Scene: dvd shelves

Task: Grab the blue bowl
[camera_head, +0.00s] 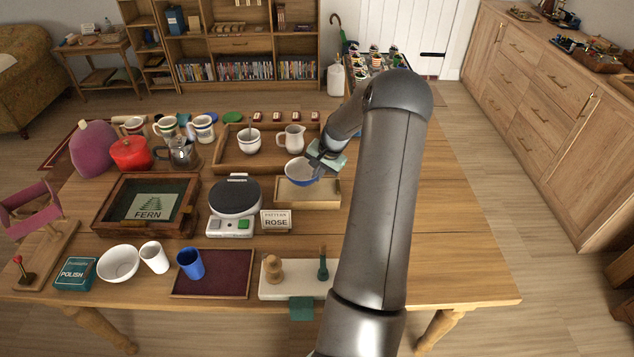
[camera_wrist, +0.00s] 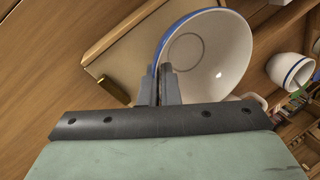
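The blue bowl (camera_head: 297,172) is white inside and blue outside. In the head view it is over the back part of a shallow wooden tray (camera_head: 322,204); I cannot tell whether it touches the tray. My gripper (camera_head: 318,165) is at the bowl's right side. In the wrist view the bowl (camera_wrist: 212,58) fills the upper middle, its open side facing the camera. The fingers of my gripper (camera_wrist: 164,84) are close together on its near-left rim, with the rim running between them. The fingertips are partly hidden by the bowl.
A wooden tray (camera_head: 218,163) with a cup (camera_head: 249,139) and a white pitcher (camera_head: 291,138) stands just behind. A kitchen scale (camera_head: 234,200) and a ROSE sign (camera_head: 275,221) are at left and front. The table right of my arm is clear.

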